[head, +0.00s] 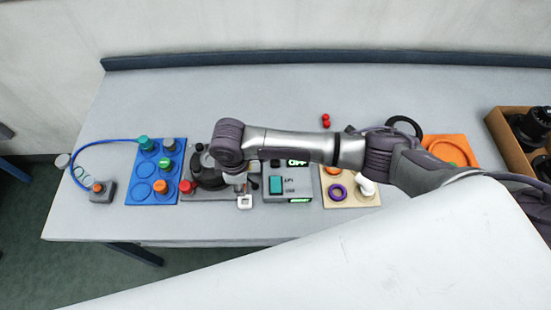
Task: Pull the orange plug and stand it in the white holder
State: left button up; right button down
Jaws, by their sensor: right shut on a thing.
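My right gripper (240,184) points down over the right part of a dark round assembly (204,176) on a grey plate. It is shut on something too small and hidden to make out. A small white square piece with a dark middle (245,201), possibly the white holder, is at or just below its fingertips; I cannot tell whether they touch. An orange-topped piece (160,187) stands on the blue tray (142,190). Another orange top (98,187) sits on a small grey box at the far left. I cannot tell which is the task's plug. My left gripper is not in view.
A grey box with a teal switch (276,186) and a beige board (345,197) with a purple ring and white piece stand to the right. A blue cable (92,144) arches at left. My right forearm crosses above the table. The table's back is mostly clear.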

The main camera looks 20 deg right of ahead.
dwell(0.3)
jog(key=shift+f+b, duration=1.6)
jog(key=shift+f, duration=1.7)
jog(key=shift+p, duration=0.35)
jog(key=shift+f, duration=0.1)
jog(key=shift+f+b, duration=0.65)
jog(key=shift+f, duration=0.3)
jog(key=shift+c, duration=2)
grip_release()
